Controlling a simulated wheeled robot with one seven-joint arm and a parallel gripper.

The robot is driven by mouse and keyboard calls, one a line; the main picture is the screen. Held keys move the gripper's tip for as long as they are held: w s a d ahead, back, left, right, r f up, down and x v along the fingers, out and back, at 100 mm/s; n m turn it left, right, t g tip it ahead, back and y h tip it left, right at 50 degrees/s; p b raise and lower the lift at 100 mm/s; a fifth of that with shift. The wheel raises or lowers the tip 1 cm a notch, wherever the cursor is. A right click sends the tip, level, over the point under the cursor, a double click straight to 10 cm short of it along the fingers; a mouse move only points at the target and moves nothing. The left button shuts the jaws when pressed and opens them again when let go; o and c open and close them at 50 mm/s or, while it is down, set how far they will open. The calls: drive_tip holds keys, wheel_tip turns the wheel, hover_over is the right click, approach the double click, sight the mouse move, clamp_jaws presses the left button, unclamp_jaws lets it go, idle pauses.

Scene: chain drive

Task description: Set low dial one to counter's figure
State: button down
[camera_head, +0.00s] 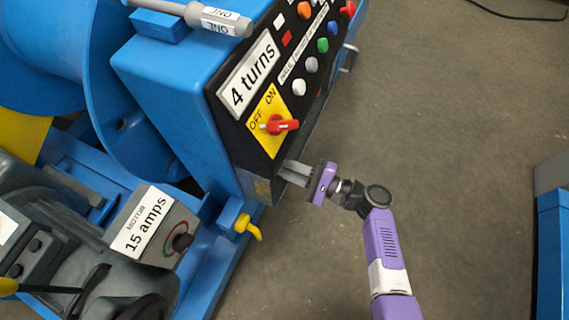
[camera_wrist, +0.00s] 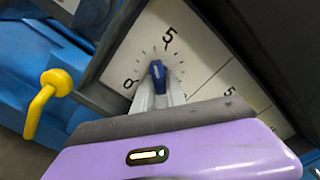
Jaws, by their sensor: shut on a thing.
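A white dial face (camera_wrist: 200,52) in the wrist view carries the figures 0 and 5 with tick marks between. Its blue pointer knob (camera_wrist: 157,70) points upward, towards the side of the 5. My gripper (camera_wrist: 158,92) is shut on this knob, one pale finger on each side; the fingers hide its lower part. I cannot read which dial number this is. In the head view, a white plate (camera_head: 248,72) on the blue cabinet reads "4 turns". My gripper (camera_head: 284,172) also shows there at the cabinet's lower edge; the dial face is not visible from there.
A yellow hook-like handle (camera_head: 247,227) sticks out left of my gripper; it also shows in the wrist view (camera_wrist: 45,100). Above are a red OFF/ON switch (camera_head: 280,125) and several coloured buttons. A motor box (camera_head: 150,230) reads "15 amps".

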drive_tip(key=shift+f, duration=0.1)
idle(0.3)
drive_tip(key=c, duration=1.4)
unclamp_jaws()
drive_tip(key=shift+o, duration=0.2)
drive_tip(key=shift+d, duration=0.15)
drive_tip(key=p+v, duration=0.1)
drive_tip(key=v, duration=0.6)
drive_tip(key=shift+s+d, duration=0.15)
drive_tip(key=shift+d, duration=0.1)
